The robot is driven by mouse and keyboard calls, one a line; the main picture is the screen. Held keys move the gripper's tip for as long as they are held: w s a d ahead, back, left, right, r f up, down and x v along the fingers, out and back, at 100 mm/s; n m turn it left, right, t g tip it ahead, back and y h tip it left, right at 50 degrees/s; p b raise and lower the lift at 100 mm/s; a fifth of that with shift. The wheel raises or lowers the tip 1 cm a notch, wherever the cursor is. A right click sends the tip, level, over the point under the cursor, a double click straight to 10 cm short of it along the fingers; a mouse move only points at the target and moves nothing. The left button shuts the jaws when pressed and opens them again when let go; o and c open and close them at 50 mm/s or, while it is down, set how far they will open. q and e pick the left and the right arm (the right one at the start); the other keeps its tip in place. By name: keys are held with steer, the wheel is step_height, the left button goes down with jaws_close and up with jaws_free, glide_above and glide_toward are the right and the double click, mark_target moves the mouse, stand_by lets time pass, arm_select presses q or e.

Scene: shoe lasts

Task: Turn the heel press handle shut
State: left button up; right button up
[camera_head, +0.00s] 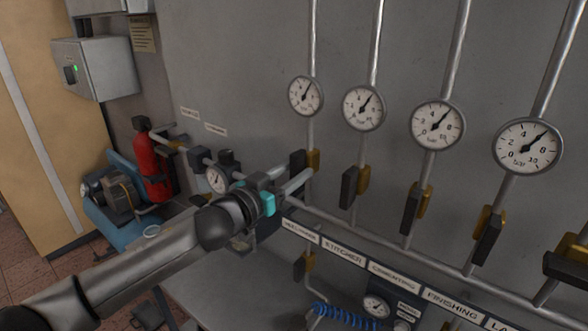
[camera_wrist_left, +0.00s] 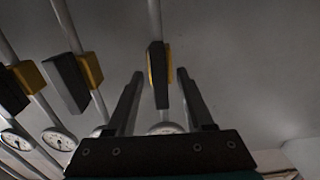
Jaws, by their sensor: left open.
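The heel press valve handle (camera_head: 297,162) is a black lever on a yellow valve body (camera_head: 314,160), on the leftmost pipe above the heel press label (camera_head: 300,231). The lever runs roughly along its pipe. My left gripper (camera_head: 296,175) is open, its fingers reaching toward this handle from the lower left. In the left wrist view the black handle (camera_wrist_left: 155,70) shows between the two fingertips (camera_wrist_left: 160,76), with a gap on each side. Whether the fingers overlap it in depth is hard to tell. My right gripper is out of view.
Similar black handles sit on the neighbouring pipes, the nearest being the stitcher handle (camera_head: 348,188). Round gauges (camera_head: 306,96) hang above. A horizontal pipe (camera_head: 340,226) runs below. A red extinguisher (camera_head: 151,162) and a small gauge (camera_head: 217,180) stand left.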

arm_select(q)
steer(key=shift+w+d, duration=0.25)
jaws_close()
stand_by(0.4)
